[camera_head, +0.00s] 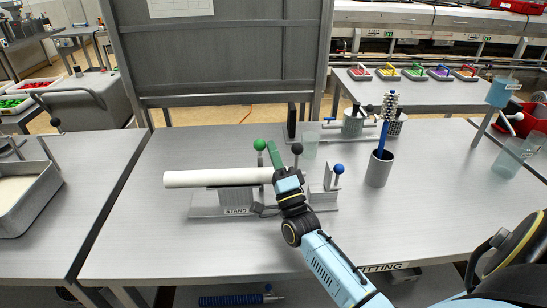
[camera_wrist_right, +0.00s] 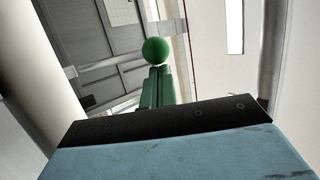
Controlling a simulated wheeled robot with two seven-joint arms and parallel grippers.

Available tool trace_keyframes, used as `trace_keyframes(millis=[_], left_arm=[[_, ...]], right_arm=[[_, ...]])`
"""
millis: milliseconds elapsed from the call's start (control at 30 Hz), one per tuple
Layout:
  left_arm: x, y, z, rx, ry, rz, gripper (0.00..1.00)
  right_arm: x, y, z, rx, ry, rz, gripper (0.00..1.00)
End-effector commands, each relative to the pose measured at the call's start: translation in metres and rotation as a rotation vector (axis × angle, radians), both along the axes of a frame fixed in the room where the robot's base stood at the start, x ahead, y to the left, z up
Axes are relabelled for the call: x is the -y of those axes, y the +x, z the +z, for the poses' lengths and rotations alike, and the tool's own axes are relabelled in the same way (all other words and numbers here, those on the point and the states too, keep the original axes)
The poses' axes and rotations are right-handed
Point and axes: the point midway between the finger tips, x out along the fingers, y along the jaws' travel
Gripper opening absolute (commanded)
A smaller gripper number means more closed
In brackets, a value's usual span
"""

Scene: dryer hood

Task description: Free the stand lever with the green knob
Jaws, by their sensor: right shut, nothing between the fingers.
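The stand (camera_head: 205,208), labelled STAND, sits on the middle table with a long white tube (camera_head: 215,178) lying across it. Behind the tube rises a lever with a green knob (camera_head: 260,145); its lower part is hidden by the tube. My right gripper (camera_head: 271,144) reaches over the tube's right end. Its green fingers are shut and empty, with the tips close beside the green knob. In the right wrist view the green knob (camera_wrist_right: 155,50) appears just beyond the fingertips (camera_wrist_right: 158,68); contact cannot be told. My left gripper is not in view.
A black-knobbed lever (camera_head: 297,148) and a blue-knobbed lever (camera_head: 339,169) stand right of the green one. A grey cup (camera_head: 378,172) with a blue-handled brush (camera_head: 386,125) is further right. The table's front left is clear.

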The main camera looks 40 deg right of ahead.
Motion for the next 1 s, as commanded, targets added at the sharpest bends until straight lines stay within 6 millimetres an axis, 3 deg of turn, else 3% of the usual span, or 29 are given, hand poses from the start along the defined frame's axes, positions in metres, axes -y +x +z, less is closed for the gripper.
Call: trace_keyframes(millis=[100, 300, 1000], left_arm=[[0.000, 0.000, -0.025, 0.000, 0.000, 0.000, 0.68], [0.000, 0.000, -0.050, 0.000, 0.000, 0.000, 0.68], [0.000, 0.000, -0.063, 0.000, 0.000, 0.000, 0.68]], right_arm=[[-0.002, -0.003, -0.012, 0.047, -0.032, 0.001, 0.00], [-0.005, -0.007, -0.020, 0.133, -0.084, 0.001, 0.00], [-0.009, -0.013, -0.029, 0.138, -0.087, 0.001, 0.00]])
